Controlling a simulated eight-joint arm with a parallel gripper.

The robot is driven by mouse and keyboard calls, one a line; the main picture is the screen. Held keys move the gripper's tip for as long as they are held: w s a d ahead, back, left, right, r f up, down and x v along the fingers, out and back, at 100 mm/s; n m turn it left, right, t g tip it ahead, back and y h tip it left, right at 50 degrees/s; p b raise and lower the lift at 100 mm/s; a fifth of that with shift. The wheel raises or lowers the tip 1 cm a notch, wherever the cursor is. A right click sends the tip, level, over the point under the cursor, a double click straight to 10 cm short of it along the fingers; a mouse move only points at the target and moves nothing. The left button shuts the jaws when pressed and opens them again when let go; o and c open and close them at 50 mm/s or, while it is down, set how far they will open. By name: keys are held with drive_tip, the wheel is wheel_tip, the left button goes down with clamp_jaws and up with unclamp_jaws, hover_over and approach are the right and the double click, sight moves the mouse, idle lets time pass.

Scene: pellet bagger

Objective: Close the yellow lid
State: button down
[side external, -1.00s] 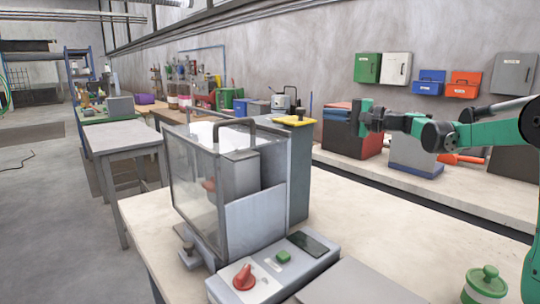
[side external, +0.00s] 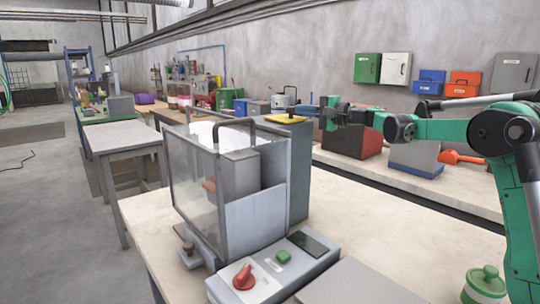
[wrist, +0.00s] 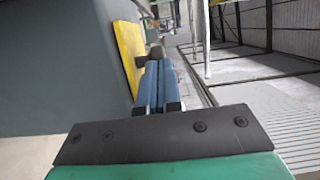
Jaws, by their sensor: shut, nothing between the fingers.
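The yellow lid (side external: 285,119) is a small slab at the top of the grey column on the bagger (side external: 256,205). A dark knob stands on it. In the side view it looks nearly flat, but I cannot tell whether it is fully down. The lid also shows in the wrist view (wrist: 131,52) as a yellow panel left of my fingers. My gripper (side external: 321,113) is just right of the lid, at about its height. In the wrist view its blue fingers (wrist: 158,66) are together and empty, with tips near the dark knob (wrist: 156,51). Contact is unclear.
The bagger has a clear guard with a dark handle (side external: 237,122). A control box with a red knob (side external: 244,277) and green button (side external: 283,256) sits in front. A green jar (side external: 484,287) stands at the lower right. A rear bench holds several bins.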

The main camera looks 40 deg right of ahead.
sight(292, 108)
drive_tip(key=shift+d+x, duration=0.2)
drive_tip(key=shift+x, duration=0.8)
drive_tip(key=shift+d+x, duration=0.2)
drive_tip(key=shift+x, duration=0.8)
drive_tip(key=shift+w, duration=0.1)
drive_tip(key=v, duration=1.4)
drive_tip(key=s+a+f+n+g, duration=0.2)
drive_tip(key=a+f+n+g, duration=0.15)
drive_tip(key=a, duration=0.45)
drive_tip(key=s+a+f+n+g, duration=0.1)
drive_tip(key=a+f+n+g, duration=0.25)
drive_tip(key=a, duration=0.35)
drive_tip(key=s+a+f+n+g+h, duration=0.3)
drive_tip(key=s+a+f+n, duration=0.3)
drive_tip(key=s+f+n, duration=0.2)
drive_tip(key=s+f+h, duration=0.1)
drive_tip(key=s+f, duration=0.1)
drive_tip(key=shift+s+a+h, duration=0.2)
drive_tip(key=shift+s+h, duration=0.1)
drive_tip(key=shift+s, duration=0.1)
